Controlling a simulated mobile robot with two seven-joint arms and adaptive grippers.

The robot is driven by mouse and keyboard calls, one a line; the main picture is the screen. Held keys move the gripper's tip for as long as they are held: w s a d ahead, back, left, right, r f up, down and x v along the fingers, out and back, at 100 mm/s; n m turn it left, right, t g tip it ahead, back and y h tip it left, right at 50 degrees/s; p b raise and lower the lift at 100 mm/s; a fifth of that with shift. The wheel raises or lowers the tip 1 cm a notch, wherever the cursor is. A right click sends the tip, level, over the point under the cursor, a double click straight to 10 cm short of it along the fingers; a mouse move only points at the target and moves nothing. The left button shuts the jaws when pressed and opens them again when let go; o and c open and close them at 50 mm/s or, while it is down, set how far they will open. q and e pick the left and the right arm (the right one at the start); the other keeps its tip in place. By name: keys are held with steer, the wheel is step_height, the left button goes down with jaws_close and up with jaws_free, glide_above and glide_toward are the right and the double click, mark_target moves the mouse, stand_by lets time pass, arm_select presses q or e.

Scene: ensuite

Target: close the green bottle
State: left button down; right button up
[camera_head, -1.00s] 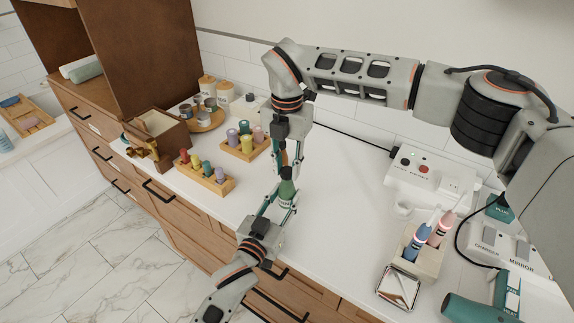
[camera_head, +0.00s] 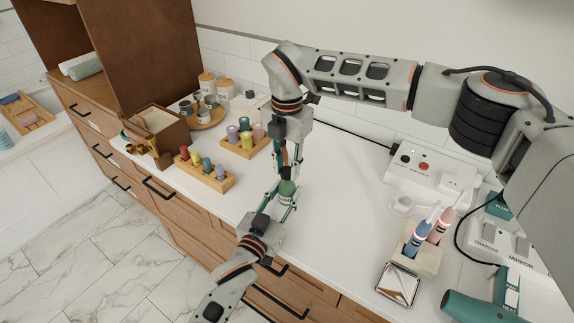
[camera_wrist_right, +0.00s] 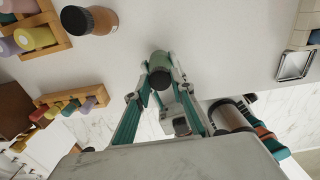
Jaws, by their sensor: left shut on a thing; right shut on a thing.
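The green bottle (camera_head: 287,190) stands upright near the counter's front edge. My left gripper (camera_head: 283,196), coming from the front, is shut around its body. My right gripper (camera_head: 287,171) comes down from above and is shut on the dark cap (camera_head: 286,174) at the bottle's top. In the right wrist view the dark cap (camera_wrist_right: 160,80) shows between the right fingertips (camera_wrist_right: 160,72), with the green body behind it. The cap appears in line with the bottle. The fingers partly hide the join, so I cannot tell how tightly it sits.
A brown jar with a black lid (camera_wrist_right: 88,20) stands near the bottle. Wooden racks of coloured pegs (camera_head: 205,173) are on the left. A toothbrush holder (camera_head: 424,252), metal tray (camera_head: 397,284) and hair dryer (camera_head: 470,307) are on the right. The counter between is clear.

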steer(key=m, duration=1.2)
steer(key=shift+m, duration=0.4)
steer(key=m, duration=1)
steer(key=shift+a+f, duration=0.1)
steer(key=shift+a, duration=0.1)
steer(key=shift+d+m, duration=0.15)
steer(key=shift+m, duration=0.75)
steer(key=o, duration=0.7)
